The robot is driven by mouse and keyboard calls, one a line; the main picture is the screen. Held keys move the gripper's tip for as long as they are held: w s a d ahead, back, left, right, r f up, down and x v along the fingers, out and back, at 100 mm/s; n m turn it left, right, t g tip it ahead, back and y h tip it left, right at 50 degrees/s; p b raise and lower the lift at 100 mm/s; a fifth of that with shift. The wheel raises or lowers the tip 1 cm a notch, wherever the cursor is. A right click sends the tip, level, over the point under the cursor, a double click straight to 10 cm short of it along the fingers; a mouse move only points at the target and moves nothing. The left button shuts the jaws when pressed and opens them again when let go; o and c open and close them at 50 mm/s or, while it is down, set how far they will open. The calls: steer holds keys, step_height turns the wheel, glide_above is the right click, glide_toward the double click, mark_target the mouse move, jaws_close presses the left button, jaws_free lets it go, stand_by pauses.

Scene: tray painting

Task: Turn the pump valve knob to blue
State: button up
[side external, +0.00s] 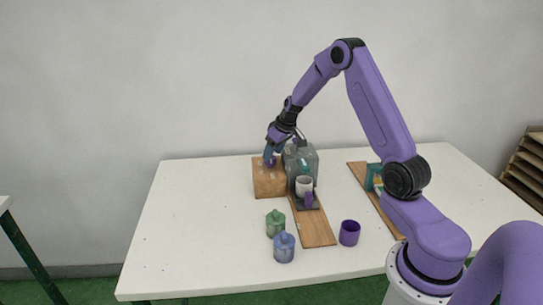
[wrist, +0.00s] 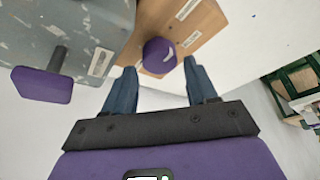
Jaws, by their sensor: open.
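The purple round knob (wrist: 158,54) sits on the wooden box (wrist: 190,30), which has small pale labels around it. In the side view the wooden box (side external: 268,180) stands on the table, left of the grey machine. My gripper (wrist: 160,68) is open, with one blue finger on each side of the knob in the wrist view. I cannot tell whether the fingers touch it. In the side view my gripper (side external: 270,154) is at the top of the box and partly hides the knob. The label colours are too small to read.
The grey machine (side external: 303,158) stands close beside the box; a purple paddle (wrist: 42,84) on a dark stem sticks out from it. A pale cup (side external: 304,184), a green jar (side external: 275,224), a blue jar (side external: 284,248) and a purple cup (side external: 349,233) stand nearer. The table's left is clear.

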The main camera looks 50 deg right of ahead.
mark_target(270, 162)
steer(key=shift+x, duration=1.25)
steer(key=c, duration=0.8)
steer(key=shift+m, duration=0.4)
steer(key=m+h, duration=0.1)
steer(key=m, duration=0.1)
steer(key=m+h, duration=0.1)
steer(key=m, duration=0.1)
steer(key=shift+w+a+m, duration=0.1)
steer(key=shift+a+m, duration=0.1)
steer(key=shift+m, duration=0.1)
steer(key=m+g+h, duration=0.1)
steer(key=m, duration=0.2)
steer(key=m+g, duration=0.1)
steer(key=m, duration=0.2)
steer(key=shift+h, duration=0.4)
steer(key=shift+m, duration=0.3)
